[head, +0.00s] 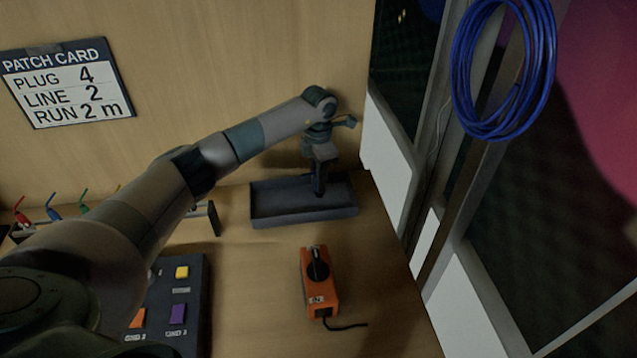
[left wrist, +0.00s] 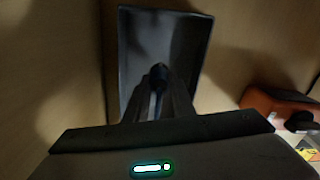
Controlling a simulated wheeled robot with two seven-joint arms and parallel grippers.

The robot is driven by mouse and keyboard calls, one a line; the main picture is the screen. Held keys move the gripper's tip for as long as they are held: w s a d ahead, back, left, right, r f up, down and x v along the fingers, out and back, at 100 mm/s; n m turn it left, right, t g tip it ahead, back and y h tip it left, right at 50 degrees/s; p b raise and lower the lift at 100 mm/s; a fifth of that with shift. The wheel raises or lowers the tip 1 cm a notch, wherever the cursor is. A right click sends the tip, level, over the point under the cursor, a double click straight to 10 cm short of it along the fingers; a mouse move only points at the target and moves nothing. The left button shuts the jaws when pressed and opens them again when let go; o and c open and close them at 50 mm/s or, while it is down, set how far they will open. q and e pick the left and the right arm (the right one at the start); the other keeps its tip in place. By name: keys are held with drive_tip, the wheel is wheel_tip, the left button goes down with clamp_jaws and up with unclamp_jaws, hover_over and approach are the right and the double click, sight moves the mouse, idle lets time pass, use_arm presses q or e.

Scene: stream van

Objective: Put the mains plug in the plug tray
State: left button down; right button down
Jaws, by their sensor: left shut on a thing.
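The plug tray (head: 285,218) is a shallow dark grey rectangular tray on the wooden desk, near the back wall. My left gripper (head: 319,190) reaches down over the right half of the tray. In the left wrist view the tray (left wrist: 192,35) lies beyond the fingers (left wrist: 158,98). The gripper is shut on a small dark thing between its fingertips, which I take as the mains plug (left wrist: 158,73). The plug is dark against the dark tray, so I cannot tell whether it touches the tray floor. My right gripper is not in view.
An orange box (head: 318,283) with a black knob and cable stands in front of the tray. A dark button panel (head: 190,325) lies at the lower left. A blue cable coil (head: 470,60) hangs at the right. The desk between tray and orange box is clear.

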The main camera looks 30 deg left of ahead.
use_arm(q)
drive_tip(key=shift+f+p, duration=0.3)
drive_tip(key=shift+f, duration=0.85)
drive_tip(key=shift+f, duration=0.15)
drive_tip(key=c, duration=1.5)
unclamp_jaws()
drive_tip(key=shift+r, duration=0.25)
